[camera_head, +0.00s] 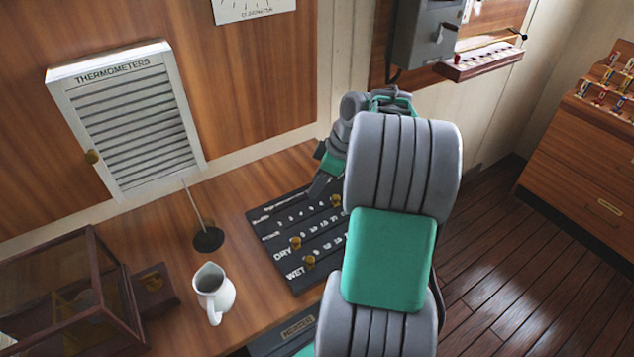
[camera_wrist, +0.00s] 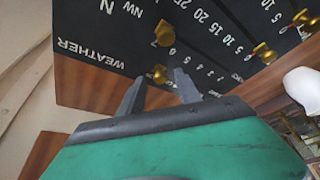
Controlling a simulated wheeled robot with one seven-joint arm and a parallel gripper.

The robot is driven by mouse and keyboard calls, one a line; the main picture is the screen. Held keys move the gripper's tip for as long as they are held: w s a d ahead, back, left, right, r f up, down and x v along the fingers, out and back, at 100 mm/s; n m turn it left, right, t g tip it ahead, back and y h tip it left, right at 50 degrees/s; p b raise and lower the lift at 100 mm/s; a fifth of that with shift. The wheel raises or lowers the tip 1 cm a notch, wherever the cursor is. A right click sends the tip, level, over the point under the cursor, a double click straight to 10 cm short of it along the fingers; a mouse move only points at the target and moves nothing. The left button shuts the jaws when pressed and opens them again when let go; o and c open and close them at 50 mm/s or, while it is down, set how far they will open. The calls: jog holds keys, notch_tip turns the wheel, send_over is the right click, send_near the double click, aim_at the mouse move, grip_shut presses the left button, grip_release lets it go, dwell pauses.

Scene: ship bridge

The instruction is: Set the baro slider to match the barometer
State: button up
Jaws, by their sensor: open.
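A black slider panel (camera_head: 283,262) lies on the wooden desk, with white scales, brass knobs and rows marked DRY and WET. In the wrist view the panel (camera_wrist: 95,22) shows the word WEATHER and wind letters. One brass knob (camera_wrist: 158,75) appears between or just beyond my fingertips; contact cannot be told. Another knob (camera_wrist: 164,34) sits farther up. I cannot read a baro label, so I cannot tell which knob is the baro slider. My gripper (camera_wrist: 156,84) is open, low over the panel's far part. In the head view my arm hides the panel's right side. No barometer is clearly identifiable.
A white jug (camera_head: 214,291), a thin rod on a dark round base (camera_head: 208,240) and a glass-sided wooden case (camera_head: 60,290) stand left of the panel. A louvred THERMOMETERS box (camera_head: 130,120) and a grey box (camera_head: 425,35) hang on the wall. Drawers (camera_head: 580,165) stand right.

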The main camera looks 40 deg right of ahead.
jog(key=shift+c, duration=0.3)
grip_shut()
dwell(1.0)
